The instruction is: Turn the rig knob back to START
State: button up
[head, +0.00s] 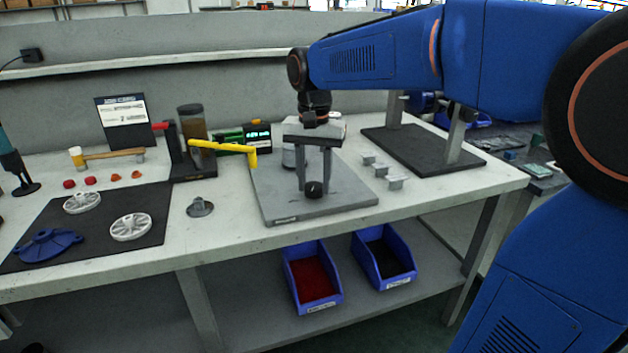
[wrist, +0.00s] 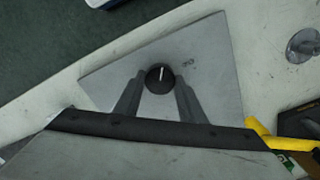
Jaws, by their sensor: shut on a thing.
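The rig knob (head: 313,190) is small, round and black, near the front of a grey rig plate (head: 270,205) on the bench. In the wrist view the knob (wrist: 159,78) shows a white pointer line running towards the picture's top. Faint marks on the plate (wrist: 215,80) lie to its upper right, too small to read. My gripper (head: 313,185) comes down from above, with one finger on each side of the knob. In the wrist view my gripper (wrist: 158,88) is shut on the knob.
A yellow lever (head: 225,148) reaches over the plate's back left. Several small grey blocks (head: 383,172) stand right of it, and a grey cone-shaped part (head: 200,207) left. A dark mat (head: 100,235) holds white wheels. Blue bins (head: 312,278) sit on the lower shelf.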

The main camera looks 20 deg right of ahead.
aim_at(314, 186)
jog(key=n, duration=1.3)
jog(key=shift+n, duration=0.4)
jog(key=n, duration=1)
jog(key=shift+n, duration=0.5)
jog(key=o, duration=1)
jog(key=shift+o, duration=0.2)
notch_tip(314, 186, up, 18)
jog(key=shift+f, duration=0.25)
